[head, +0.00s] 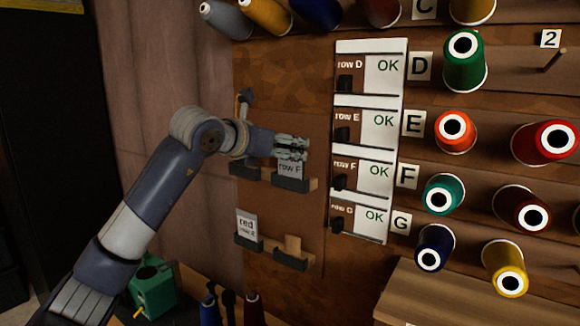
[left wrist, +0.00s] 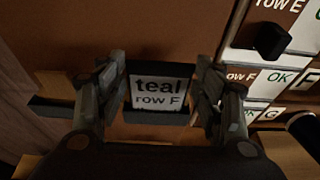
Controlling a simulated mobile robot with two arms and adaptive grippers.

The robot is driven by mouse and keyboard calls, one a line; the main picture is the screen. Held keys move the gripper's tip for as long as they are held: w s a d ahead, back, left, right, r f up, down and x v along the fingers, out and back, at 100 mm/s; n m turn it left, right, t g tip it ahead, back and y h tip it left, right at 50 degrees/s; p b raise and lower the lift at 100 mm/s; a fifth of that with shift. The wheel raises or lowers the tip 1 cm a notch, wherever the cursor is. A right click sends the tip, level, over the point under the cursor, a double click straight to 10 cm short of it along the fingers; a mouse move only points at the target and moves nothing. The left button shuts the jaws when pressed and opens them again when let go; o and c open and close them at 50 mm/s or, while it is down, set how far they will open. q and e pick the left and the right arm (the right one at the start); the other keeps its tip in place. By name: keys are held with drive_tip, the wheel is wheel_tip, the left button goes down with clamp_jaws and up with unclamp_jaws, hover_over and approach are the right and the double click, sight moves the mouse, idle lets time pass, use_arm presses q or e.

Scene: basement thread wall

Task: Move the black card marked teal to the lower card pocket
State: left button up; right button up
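The black card marked teal, row F (left wrist: 160,90) stands upright, its lower edge behind the lip of the upper right pocket (left wrist: 157,118). In the head view its lower part, reading row F (head: 290,170), shows under my left gripper (head: 304,149). In the left wrist view the fingers of my left gripper (left wrist: 161,75) stand on both sides of the card, close to its edges; I cannot tell whether they press on it. The lower right pocket (head: 291,262) holds no labelled card. The lower left pocket (head: 248,243) holds a card marked red (head: 247,222). My right gripper is out of view.
An upper left pocket (head: 244,170) looks empty. Right of the pockets is a white row panel (head: 370,102) with black knobs, then thread spools on pegs, among them a teal spool (head: 443,194). A green box (head: 152,286) and a wooden surface (head: 470,300) lie below.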

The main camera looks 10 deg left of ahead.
use_arm(q)
wheel_tip(320, 180, up, 5)
drive_tip(key=p, duration=0.3)
idle(0.6)
drive_tip(key=shift+f, duration=0.1)
idle(0.8)
